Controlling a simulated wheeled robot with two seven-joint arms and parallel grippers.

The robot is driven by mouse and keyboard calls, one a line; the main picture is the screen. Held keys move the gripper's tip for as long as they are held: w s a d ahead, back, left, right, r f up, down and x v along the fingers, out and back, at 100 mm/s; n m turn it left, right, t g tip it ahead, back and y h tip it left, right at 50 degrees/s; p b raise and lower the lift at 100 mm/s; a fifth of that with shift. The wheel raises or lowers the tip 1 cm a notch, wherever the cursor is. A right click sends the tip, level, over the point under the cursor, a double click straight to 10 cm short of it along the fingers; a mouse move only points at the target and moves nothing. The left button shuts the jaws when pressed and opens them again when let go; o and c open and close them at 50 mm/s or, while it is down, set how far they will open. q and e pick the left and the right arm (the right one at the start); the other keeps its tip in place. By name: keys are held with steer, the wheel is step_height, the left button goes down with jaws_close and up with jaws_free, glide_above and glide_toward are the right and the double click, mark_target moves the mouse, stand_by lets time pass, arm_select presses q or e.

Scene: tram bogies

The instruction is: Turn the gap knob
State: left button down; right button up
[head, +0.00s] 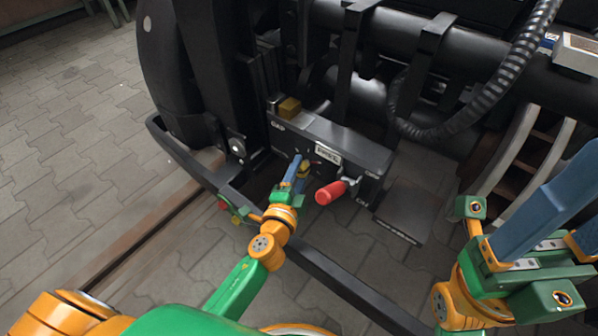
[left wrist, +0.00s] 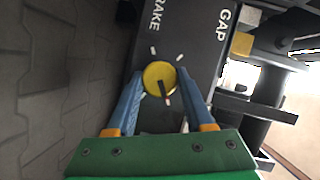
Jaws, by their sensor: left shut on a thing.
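The gap knob is a round yellow knob (left wrist: 159,78) with a dark pointer line, on the dark face of a box (head: 340,139) labelled GAP. White tick marks surround it in the left wrist view. My left gripper (head: 299,168) has its blue fingers on both sides of the knob and is shut on it. In the head view the fingers hide much of the knob (head: 305,168). My right gripper (head: 572,210) is at the right edge of the head view, away from the box, with its blue fingers apart; their tips are partly cut off.
A red-ended handle (head: 331,192) sticks out of the box just right of my left gripper. A brass-coloured block (head: 290,108) sits at the box's upper left. A ribbed hose (head: 465,115) and black bogie beams lie behind. A dark rail (head: 345,287) runs in front.

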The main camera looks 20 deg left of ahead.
arm_select(q)
steer(key=shift+c, duration=1.5)
jaws_free()
steer(key=s, duration=0.7)
steer(key=shift+r, duration=0.45)
